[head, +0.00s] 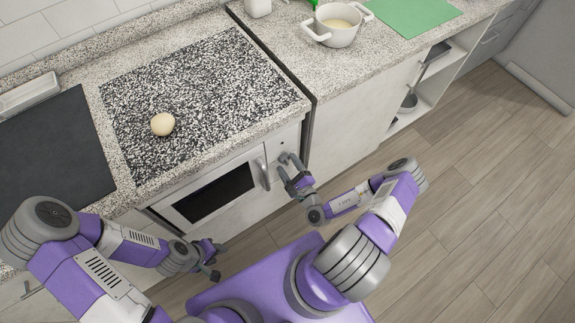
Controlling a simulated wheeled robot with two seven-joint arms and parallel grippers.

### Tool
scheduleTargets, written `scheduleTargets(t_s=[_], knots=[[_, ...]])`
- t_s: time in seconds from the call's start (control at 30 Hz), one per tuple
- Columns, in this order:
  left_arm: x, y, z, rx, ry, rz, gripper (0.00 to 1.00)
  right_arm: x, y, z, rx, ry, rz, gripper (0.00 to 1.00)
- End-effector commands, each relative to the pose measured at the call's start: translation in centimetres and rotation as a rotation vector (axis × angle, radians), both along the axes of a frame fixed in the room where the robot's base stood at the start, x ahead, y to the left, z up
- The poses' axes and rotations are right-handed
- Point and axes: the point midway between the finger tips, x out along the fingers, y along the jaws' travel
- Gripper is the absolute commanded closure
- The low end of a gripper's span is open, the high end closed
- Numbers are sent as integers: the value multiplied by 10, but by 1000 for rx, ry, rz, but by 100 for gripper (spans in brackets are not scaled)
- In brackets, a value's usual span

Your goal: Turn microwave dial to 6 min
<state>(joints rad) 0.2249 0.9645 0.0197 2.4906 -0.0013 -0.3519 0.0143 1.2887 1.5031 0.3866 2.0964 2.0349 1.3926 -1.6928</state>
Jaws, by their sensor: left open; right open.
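The microwave (213,193) is built in under the counter, with a white front, a dark window and a grey vertical handle (263,174). Its control panel is the narrow strip right of the handle. A small round grey dial (284,157) shows near the top of that strip. My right gripper (287,166) is at this panel, open, with its fingers close to the dial. I cannot tell whether they touch it, and the dial's setting is too small to read. My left gripper (219,260) is open and empty, low in front of the microwave, apart from it.
A pale round item (162,124) lies on the speckled dark counter section (200,90) above the microwave. A white pot (337,26) and a green board (413,14) stand on the right counter. A dark cooktop (45,150) is at left. The wooden floor (480,170) at right is clear.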

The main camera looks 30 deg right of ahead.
Motion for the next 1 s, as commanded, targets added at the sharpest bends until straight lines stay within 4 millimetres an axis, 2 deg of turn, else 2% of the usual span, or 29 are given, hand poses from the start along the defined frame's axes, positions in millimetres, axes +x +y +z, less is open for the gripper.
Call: scheduleTargets(t_s=[0.1, 0.37, 0.73, 1.0], knots=[[0, 0, -2, 0, 0, 0, 57, 8, 0, 0, 0, -1, 2, 34], [0, 0, -2, 0, 0, 0, 57, 9, 0, 1, 0, 0, 3, 34], [0, 0, -2, 0, 0, 0, 57, 9, 0, 1, 0, -1, 2, 90], [0, 0, 3, 0, 0, 0, 57, 9, 0, 2, 26, 2, 2, 90]])
